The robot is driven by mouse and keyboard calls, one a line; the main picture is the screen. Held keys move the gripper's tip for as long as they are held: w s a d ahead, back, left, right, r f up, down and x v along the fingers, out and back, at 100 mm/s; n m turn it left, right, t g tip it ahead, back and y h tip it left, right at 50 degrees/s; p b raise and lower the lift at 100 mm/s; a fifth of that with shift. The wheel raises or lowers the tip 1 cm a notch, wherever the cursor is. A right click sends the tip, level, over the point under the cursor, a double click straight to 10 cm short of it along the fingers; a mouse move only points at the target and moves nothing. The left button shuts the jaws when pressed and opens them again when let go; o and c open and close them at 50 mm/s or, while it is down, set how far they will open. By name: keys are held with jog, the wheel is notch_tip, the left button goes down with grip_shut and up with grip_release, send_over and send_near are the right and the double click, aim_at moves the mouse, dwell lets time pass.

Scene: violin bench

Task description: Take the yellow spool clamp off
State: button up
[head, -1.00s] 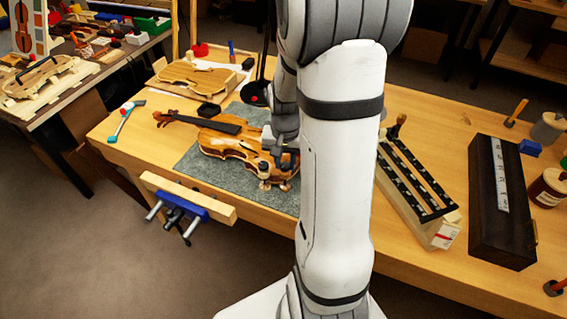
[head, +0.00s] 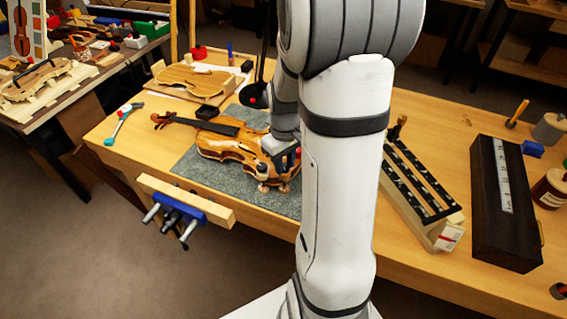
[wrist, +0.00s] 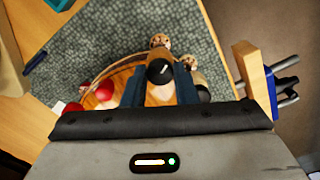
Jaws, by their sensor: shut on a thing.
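The violin (head: 222,146) lies on a grey mat (head: 190,172) on the bench, with several spool clamps at its lower end. My gripper (head: 284,158) is at that end. In the wrist view, a spool clamp with a black knob (wrist: 160,70) stands between the fingers of my gripper (wrist: 159,92), which is shut on it. Its body is partly hidden and I cannot make out a yellow colour. Red-topped clamps (wrist: 105,90) are left of the fingers. Another clamp (wrist: 200,88) is close to the right finger.
A vise with a blue body (head: 184,207) is on the bench's front edge. A violin plate (head: 192,78) lies behind the violin. A long clamp rack (head: 415,180) and a dark case (head: 495,215) are on the right. My arm hides part of the bench.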

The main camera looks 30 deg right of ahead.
aim_at(284, 167)
jog(key=shift+n, duration=0.5)
jog(key=shift+w, duration=0.1)
jog(key=o, duration=1)
notch_tip(284, 167, up, 8)
jog(key=shift+f, duration=0.1)
dwell(0.3)
